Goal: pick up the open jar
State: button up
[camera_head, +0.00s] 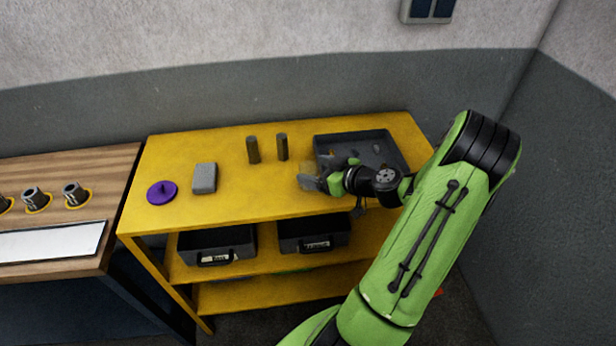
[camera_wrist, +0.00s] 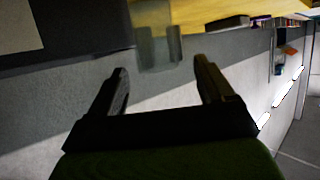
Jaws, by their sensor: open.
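The open jar, a clear greyish glass vessel, stands on the yellow table; in the wrist view the jar (camera_wrist: 158,48) is at the top, in line with the gap between my fingers. In the head view only a faint pale part of the jar (camera_head: 306,169) shows, beside my gripper (camera_head: 318,183), which covers the rest. My gripper is open, also in the wrist view (camera_wrist: 160,68), with one finger on each side of the gap. The jar's near end is about level with the fingertips; I cannot tell whether it touches them.
A dark tray (camera_head: 322,144) with small parts lies right behind my gripper. Two dark cylinders (camera_head: 253,150) stand to its left, then a grey block (camera_head: 204,178) and a purple knobbed disc (camera_head: 162,192). The yellow table (camera_head: 235,205) is clear along its front.

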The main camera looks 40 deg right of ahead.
aim_at(302, 167)
jog(key=x, duration=0.3)
jog(key=shift+w+d+f, duration=0.1)
jog(key=shift+w+f, duration=0.15)
jog(key=shift+w, duration=0.1)
jog(key=shift+s+r, duration=0.1)
jog(key=c, duration=1)
